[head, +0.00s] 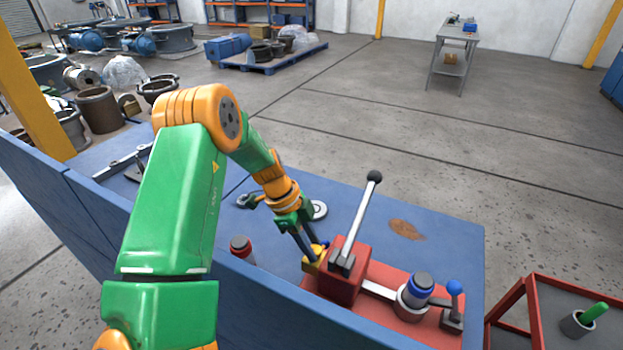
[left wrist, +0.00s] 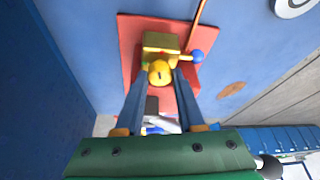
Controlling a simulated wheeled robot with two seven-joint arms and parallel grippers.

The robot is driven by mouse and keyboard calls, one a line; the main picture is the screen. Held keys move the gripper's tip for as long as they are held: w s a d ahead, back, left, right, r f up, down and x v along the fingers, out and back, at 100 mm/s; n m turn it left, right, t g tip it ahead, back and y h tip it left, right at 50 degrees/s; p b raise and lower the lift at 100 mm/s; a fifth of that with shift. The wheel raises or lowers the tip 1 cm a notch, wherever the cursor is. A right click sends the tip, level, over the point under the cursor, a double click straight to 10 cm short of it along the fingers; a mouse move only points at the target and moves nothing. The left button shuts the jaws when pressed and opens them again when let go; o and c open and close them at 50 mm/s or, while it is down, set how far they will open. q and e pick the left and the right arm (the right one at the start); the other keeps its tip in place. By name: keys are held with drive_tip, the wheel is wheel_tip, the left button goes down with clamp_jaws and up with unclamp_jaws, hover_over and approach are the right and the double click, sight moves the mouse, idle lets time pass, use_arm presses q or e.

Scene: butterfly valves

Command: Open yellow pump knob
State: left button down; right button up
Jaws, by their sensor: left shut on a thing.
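The yellow pump knob (left wrist: 160,72) shows in the left wrist view as a round face with a small dark slot, in front of a yellow block. My left gripper (left wrist: 161,79) has one finger on each side of the knob and is shut on it. In the head view my left gripper (head: 312,252) reaches down to the yellow part (head: 312,264), which its fingers partly hide. This part sits at the left side of the red pump block (head: 344,279) on a red base plate (head: 437,325). My right gripper is in neither view.
A lever with a black ball (head: 374,177) rises from the pump block. A blue-capped cylinder (head: 418,290) and a blue-ball lever (head: 454,288) stand to its right. A red-framed cart (head: 530,310) is at right.

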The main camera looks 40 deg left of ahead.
use_arm(q)
drive_tip(key=shift+n+t+y, duration=0.4)
drive_tip(key=shift+n+t, duration=0.1)
drive_tip(key=shift+n, duration=1)
drive_tip(key=c, duration=0.6)
unclamp_jaws()
drive_tip(key=shift+o, duration=0.4)
drive_tip(key=shift+a, duration=0.1)
drive_tip(key=shift+f, duration=0.1)
